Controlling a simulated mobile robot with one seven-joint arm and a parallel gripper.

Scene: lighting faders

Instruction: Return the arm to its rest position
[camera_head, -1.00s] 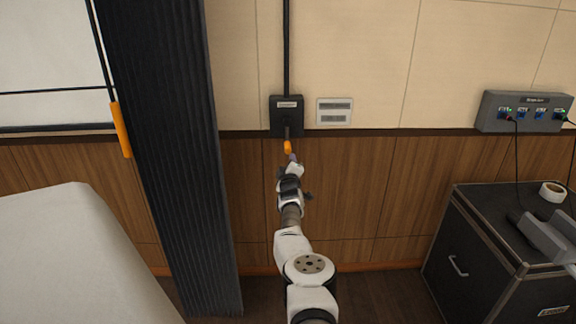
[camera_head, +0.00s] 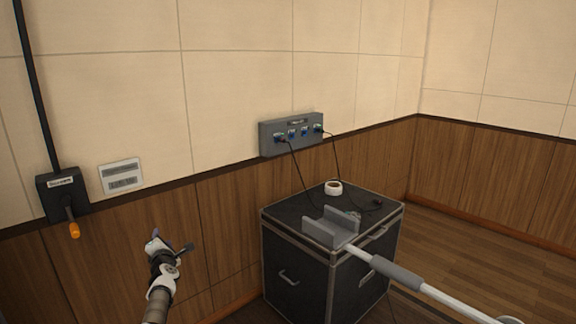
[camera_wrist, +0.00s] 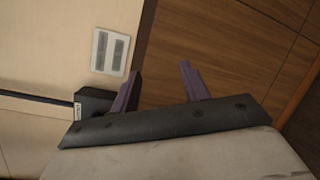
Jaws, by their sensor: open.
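My gripper (camera_head: 172,246) is at the lower left of the head view, in front of the wood panelling. It stands apart from the wall box, to the right of and below it. In the wrist view the two dark purple fingers (camera_wrist: 158,90) are spread with nothing between them. The black wall box (camera_head: 62,194) has a lever with an orange handle (camera_head: 74,230) that hangs down. In the wrist view the box (camera_wrist: 92,103) is partly hidden behind my gripper.
A white wall plate (camera_head: 120,176) is right of the box. A grey socket panel (camera_head: 291,133) with cables hangs above a black case (camera_head: 296,255). On the case are a tape roll (camera_head: 333,187) and a grey forked head (camera_head: 330,228) on a pole. Floor at the right is clear.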

